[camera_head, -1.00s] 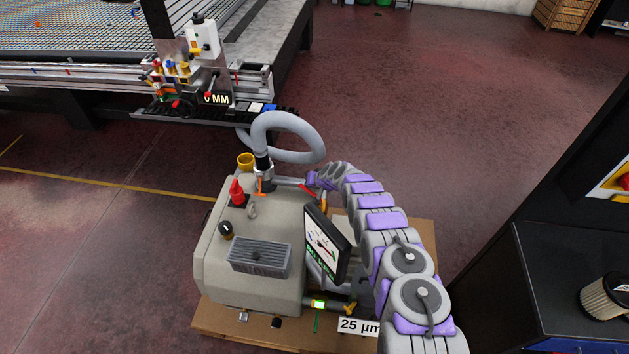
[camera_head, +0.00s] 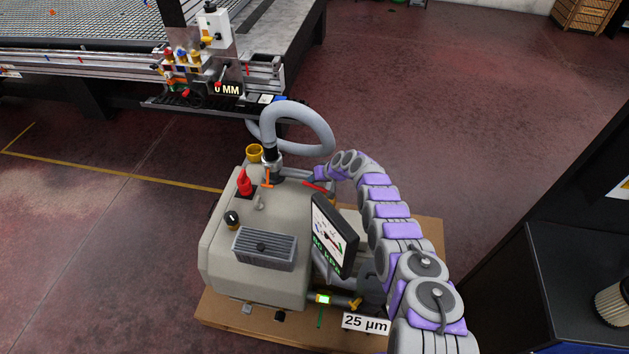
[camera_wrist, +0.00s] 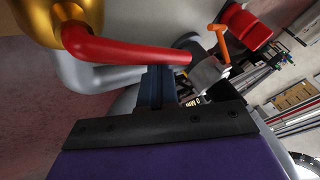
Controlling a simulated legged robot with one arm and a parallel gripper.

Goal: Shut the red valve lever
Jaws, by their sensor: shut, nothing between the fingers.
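The red valve lever (camera_head: 314,186) lies near the top right of the beige pump, close to the end of my arm. In the wrist view the red lever (camera_wrist: 125,50) runs from a brass valve body (camera_wrist: 78,12) at upper left towards the right. My gripper (camera_wrist: 160,72) is shut and empty, its dark fingertips just below the lever in the picture. I cannot tell whether they touch it. In the head view my gripper (camera_head: 318,173) is small beside the lever, and the valve body is mostly hidden by the gauge panel and arm.
The beige pump (camera_head: 222,262) stands on a wooden base (camera_head: 425,235). A gauge panel (camera_head: 327,225) rises left of my arm. A grey hose (camera_head: 322,125) loops behind. An orange handle (camera_wrist: 220,42) and red cap (camera_wrist: 245,28) are near the lever. A dark cabinet (camera_head: 570,265) stands right.

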